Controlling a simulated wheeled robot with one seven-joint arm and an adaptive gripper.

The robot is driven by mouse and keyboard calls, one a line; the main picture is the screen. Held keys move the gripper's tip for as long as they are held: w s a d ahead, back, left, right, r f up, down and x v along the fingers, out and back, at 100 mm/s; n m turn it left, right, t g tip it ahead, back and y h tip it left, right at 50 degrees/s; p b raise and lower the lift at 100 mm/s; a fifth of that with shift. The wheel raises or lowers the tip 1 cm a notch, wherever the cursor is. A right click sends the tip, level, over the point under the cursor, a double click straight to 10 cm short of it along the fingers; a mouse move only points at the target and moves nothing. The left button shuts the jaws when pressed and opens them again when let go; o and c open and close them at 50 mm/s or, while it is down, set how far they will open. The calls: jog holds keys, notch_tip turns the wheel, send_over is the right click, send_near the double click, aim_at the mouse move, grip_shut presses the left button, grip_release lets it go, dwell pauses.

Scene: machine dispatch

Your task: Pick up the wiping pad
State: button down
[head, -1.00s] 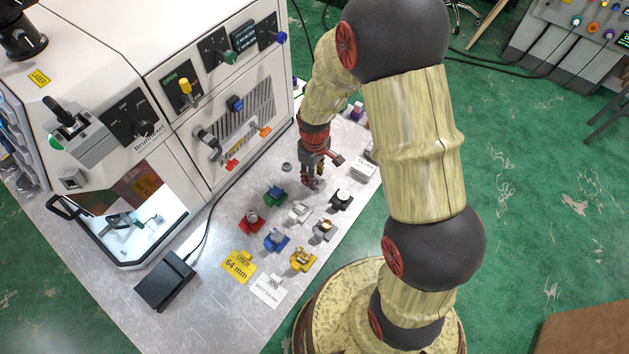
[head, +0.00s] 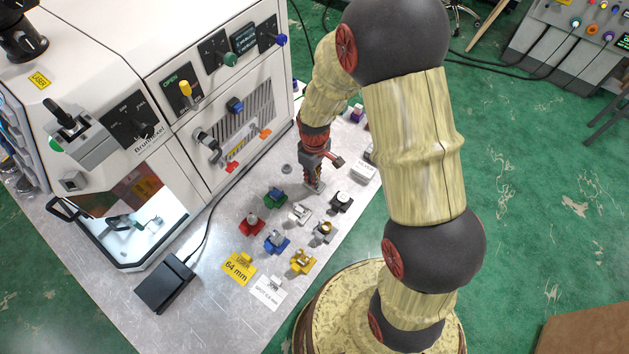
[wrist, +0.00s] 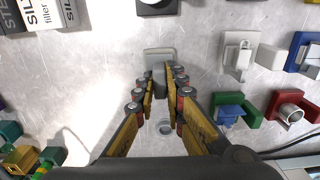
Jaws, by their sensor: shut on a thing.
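The wiping pad looks like a small grey block (wrist: 158,53) just past my fingertips in the wrist view. My gripper (wrist: 160,82) points down at the table, and its two fingers are shut on the pad's near part. In the head view my gripper (head: 314,183) is low over the grey table, and only a sliver of the pad shows below the fingers. The pad appears to be at table level; I cannot tell whether it touches the surface.
Several coloured fixtures holding parts, green (head: 275,198), red (head: 250,224) and blue (head: 276,241) among them, stand near my gripper. A black fixture (head: 341,202) is close by. A white box (head: 363,171) lies right. The white machine (head: 165,100) rises at left.

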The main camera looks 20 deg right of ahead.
jog(key=shift+r, duration=0.5)
notch_tip(320, 180, up, 2)
jog(key=shift+w+r+p, duration=0.1)
jog(key=shift+p, duration=0.55)
jog(key=s+a+r+p, duration=0.3)
jog(key=a+r, duration=0.7)
jog(key=a, duration=0.3)
jog(key=shift+s+a, duration=0.15)
jog(key=shift+a, duration=0.2)
jog(key=shift+f, duration=0.1)
jog(key=c, duration=2.4)
grip_release()
grip_shut()
